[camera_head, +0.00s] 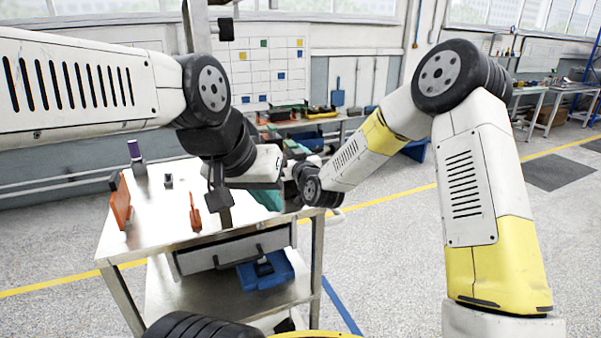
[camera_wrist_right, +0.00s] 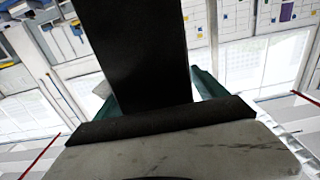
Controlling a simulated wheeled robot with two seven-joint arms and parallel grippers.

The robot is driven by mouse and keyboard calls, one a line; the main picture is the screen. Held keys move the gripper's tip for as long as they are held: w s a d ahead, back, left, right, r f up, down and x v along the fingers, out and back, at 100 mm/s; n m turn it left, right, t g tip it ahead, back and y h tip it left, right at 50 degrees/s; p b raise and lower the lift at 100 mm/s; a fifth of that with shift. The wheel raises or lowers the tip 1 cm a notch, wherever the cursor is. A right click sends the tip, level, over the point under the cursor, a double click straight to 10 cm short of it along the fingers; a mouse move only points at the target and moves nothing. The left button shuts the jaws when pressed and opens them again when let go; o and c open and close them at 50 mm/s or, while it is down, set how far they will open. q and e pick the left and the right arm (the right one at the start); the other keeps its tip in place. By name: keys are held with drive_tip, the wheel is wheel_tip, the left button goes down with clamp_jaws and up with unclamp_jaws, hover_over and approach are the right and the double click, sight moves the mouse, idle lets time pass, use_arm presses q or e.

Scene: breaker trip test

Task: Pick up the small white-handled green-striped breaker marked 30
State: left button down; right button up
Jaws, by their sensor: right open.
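I cannot make out a breaker with a white handle, green stripe or number 30 in either view. A small dark block with a pale part (camera_head: 168,181) stands on the cart top (camera_head: 160,215); its markings are too small to read. My left gripper (camera_head: 219,197) hangs low over the cart, dark fingers down, right of an orange-handled tool (camera_head: 195,212); I see nothing clearly held, and its jaw gap is unclear. My right gripper (camera_wrist_right: 140,60) shows close up as a broad dark part in the right wrist view, open. In the head view its jaws are largely hidden around the crossing wrists.
An orange panel (camera_head: 120,202) and a purple-topped object (camera_head: 136,156) stand on the cart's left. A teal item (camera_head: 268,199) lies partly hidden near the wrists. A blue bin (camera_head: 266,272) sits on the lower shelf. A cluttered workbench (camera_head: 300,124) stands behind. My forearms crowd close together.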

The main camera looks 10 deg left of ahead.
drive_tip(key=shift+c, duration=0.4)
clamp_jaws()
drive_tip(key=shift+r, duration=0.1)
